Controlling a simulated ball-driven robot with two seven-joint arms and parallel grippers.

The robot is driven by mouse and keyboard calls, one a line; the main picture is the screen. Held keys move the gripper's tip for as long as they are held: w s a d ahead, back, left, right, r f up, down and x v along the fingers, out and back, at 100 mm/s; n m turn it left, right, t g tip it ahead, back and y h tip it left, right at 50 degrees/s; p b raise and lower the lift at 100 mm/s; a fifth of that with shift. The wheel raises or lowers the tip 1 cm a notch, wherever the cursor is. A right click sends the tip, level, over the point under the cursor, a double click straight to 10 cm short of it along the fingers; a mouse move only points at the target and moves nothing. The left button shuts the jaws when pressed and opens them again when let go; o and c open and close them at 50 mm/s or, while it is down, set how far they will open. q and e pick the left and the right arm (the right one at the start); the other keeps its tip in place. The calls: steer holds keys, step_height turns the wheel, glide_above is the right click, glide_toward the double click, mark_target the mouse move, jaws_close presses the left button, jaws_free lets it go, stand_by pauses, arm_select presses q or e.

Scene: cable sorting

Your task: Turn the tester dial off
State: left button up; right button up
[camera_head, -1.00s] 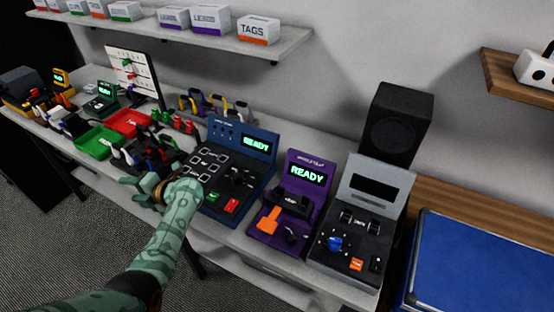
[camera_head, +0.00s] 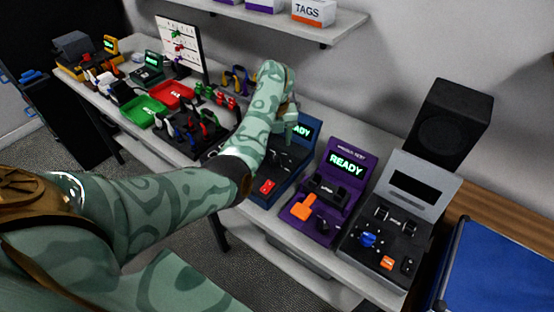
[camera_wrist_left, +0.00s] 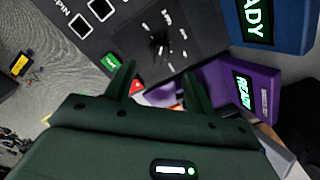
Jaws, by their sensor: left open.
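The blue tester (camera_head: 284,165) stands on the bench and is partly hidden behind my left arm; part of its lit "READY" screen shows in the head view. In the left wrist view its dark panel has a black dial (camera_wrist_left: 158,42) ringed by white marks, plus a green button (camera_wrist_left: 112,62) and a red button (camera_wrist_left: 137,87). My left gripper (camera_head: 287,128) is over this tester. In the left wrist view its two fingers (camera_wrist_left: 158,84) are apart and empty, with the dial beyond the fingertips. I cannot tell the dial's setting. My right gripper is out of view.
A purple unit (camera_head: 341,166) reading "READY" stands right of the blue tester. Beyond it is a grey unit (camera_head: 428,188) with a blue knob (camera_head: 369,240). A black speaker (camera_head: 450,122) stands behind. Green (camera_head: 144,111) and red (camera_head: 171,95) trays lie to the left.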

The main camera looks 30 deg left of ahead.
mark_target(276, 156)
arm_select(q)
step_height(276, 156, down, 7)
steer(key=shift+f+b, duration=0.2)
steer(key=shift+b, duration=0.85)
steer(key=c, duration=1)
